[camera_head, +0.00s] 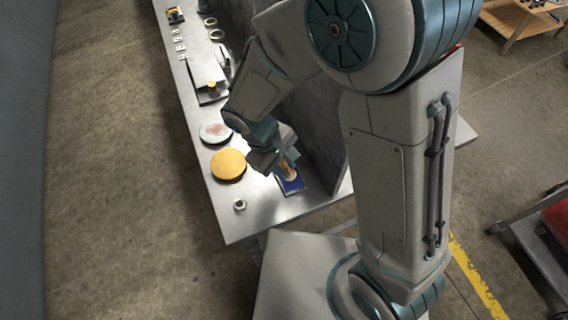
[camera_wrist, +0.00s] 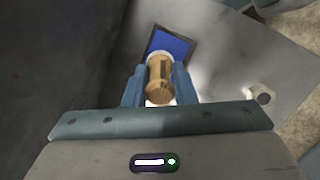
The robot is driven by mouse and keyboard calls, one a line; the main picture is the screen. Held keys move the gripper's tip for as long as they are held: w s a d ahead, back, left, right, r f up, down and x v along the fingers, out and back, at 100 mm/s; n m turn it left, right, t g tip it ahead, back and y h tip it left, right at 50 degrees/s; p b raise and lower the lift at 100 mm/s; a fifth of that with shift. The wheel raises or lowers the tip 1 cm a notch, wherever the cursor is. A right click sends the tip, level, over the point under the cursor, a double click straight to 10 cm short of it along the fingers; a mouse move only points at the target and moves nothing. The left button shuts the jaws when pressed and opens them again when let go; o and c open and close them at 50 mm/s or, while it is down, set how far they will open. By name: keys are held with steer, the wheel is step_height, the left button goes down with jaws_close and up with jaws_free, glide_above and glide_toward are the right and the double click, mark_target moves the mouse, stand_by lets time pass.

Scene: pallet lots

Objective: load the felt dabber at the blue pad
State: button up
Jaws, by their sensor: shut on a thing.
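My gripper (camera_wrist: 160,84) is shut on the felt dabber (camera_wrist: 159,77), which has a wooden, waisted handle and a pale end. In the head view the dabber (camera_head: 287,169) shows as a small tan shape between the fingers of my gripper (camera_head: 286,163). The blue pad (camera_wrist: 171,43) is a dark-rimmed rectangle on the metal bench, just beyond the dabber in the wrist view. In the head view the blue pad (camera_head: 292,186) lies directly below the gripper. The dabber's lower end is hidden, so I cannot tell whether it touches the pad.
On the bench (camera_head: 252,224) stand a yellow round disc (camera_head: 228,165), a pale disc with a reddish mark (camera_head: 215,132) and a small metal nut-like piece (camera_head: 239,205). A dark upright panel (camera_head: 318,125) rises close behind the gripper. A white plate (camera_head: 205,68) and small items lie farther along.

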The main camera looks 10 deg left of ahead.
mark_target(284, 162)
steer(key=shift+f+b, duration=0.5)
steer(key=shift+f, duration=0.1)
stand_by(1.3)
steer(key=shift+r, duration=0.15)
steer(key=shift+r+p, duration=2.7)
steer(key=shift+r, duration=0.75)
